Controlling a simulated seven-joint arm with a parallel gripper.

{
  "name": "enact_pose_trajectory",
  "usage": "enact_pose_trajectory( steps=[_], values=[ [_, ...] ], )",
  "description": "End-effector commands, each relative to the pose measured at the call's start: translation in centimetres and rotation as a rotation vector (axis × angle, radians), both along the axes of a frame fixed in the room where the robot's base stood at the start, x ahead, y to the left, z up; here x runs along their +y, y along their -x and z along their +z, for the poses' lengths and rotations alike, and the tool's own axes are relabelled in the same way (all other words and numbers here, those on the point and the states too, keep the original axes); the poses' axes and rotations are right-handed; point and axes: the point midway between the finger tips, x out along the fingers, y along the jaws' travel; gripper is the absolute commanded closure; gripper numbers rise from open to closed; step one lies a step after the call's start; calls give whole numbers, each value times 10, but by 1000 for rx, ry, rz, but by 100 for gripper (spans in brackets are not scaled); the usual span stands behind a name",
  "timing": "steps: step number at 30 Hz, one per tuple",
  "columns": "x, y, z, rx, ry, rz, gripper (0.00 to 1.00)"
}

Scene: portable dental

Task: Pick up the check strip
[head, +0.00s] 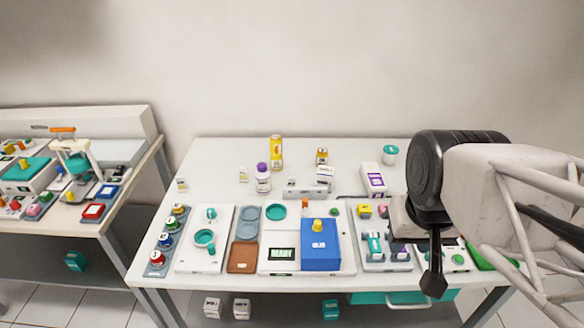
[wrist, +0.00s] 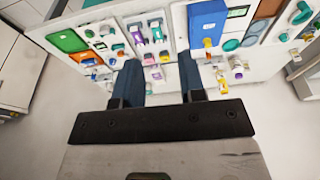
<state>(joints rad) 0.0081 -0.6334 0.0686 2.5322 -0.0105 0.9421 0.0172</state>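I cannot tell for certain which piece is the check strip. Small teal (head: 375,243) and purple (head: 399,250) pieces stand in a grey rack (head: 372,266) right of the blue box; in the wrist view, teal (wrist: 157,33) and purple (wrist: 138,36) pieces show beyond my fingers. My gripper (head: 434,284) hangs over the front right of the table, right of that rack. In the wrist view my gripper (wrist: 159,78) has its two fingers wide apart, with nothing between them. My arm hides part of the table's right side.
A blue box (head: 320,245) sits on a white device with a READY display (head: 282,254). A brown pad (head: 243,257), a white teal-ringed tray (head: 190,260) and a rack of capped jars (head: 157,259) lie left. Bottles, including a yellow one (head: 276,150), stand behind. A second table (head: 100,225) is far left.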

Motion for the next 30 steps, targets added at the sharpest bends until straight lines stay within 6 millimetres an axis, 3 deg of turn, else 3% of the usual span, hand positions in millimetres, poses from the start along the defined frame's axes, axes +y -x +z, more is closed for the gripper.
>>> enact_pose_trajectory(
  steps=[5,11,17,30],
  values=[
    [1,-4,1,2,2,10,63],
    [4,-24,4,14,12,67,63],
    [11,-63,9,33,31,178,63],
    [36,-167,5,76,78,476,63]
  ],
)
